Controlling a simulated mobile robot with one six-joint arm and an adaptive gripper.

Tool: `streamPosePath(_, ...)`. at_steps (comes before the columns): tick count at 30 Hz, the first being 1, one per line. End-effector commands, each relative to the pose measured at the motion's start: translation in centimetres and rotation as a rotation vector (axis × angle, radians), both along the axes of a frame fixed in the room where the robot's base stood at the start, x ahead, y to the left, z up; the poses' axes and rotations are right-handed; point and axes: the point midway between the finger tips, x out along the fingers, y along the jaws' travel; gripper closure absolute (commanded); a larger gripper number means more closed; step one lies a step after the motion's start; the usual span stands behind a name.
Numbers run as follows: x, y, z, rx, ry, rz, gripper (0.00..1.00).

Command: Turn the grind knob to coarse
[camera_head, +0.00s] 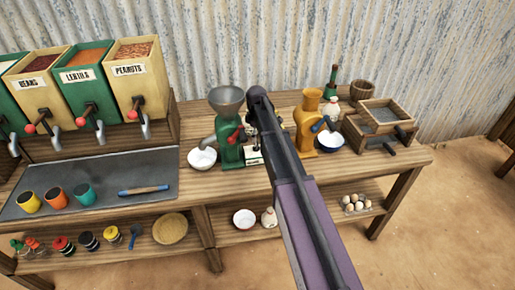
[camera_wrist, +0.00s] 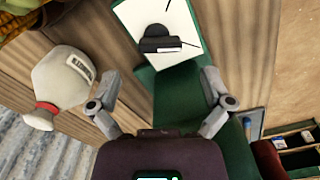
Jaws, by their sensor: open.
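The green grinder (camera_head: 230,148) with a grey hopper stands on the wooden bench, left of my arm in the head view. Its white dial plate (camera_head: 253,157) shows partly beside my arm. In the wrist view, the black grind knob (camera_wrist: 160,42) sits on the white dial plate (camera_wrist: 185,25), which has dark marks; their wording cannot be read. My gripper (camera_wrist: 161,76) is open, with its fingers spread on either side and the knob ahead between them, apart from both. The green grinder body (camera_wrist: 178,88) lies below the plate. My arm hides the gripper in the head view.
A white labelled sack (camera_wrist: 62,85) lies left of my fingers in the wrist view. Dispensers (camera_head: 140,75) line the left.

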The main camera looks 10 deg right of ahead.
Motion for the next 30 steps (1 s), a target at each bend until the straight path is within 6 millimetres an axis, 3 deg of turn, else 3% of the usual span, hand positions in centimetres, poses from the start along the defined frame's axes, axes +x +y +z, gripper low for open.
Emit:
streamPosePath(15,0.0,-0.1,-4.1,0.0,0.0,-0.001,0.0)
streamPosePath(30,0.0,-0.2,-5.1,0.0,0.0,-0.002,0.0)
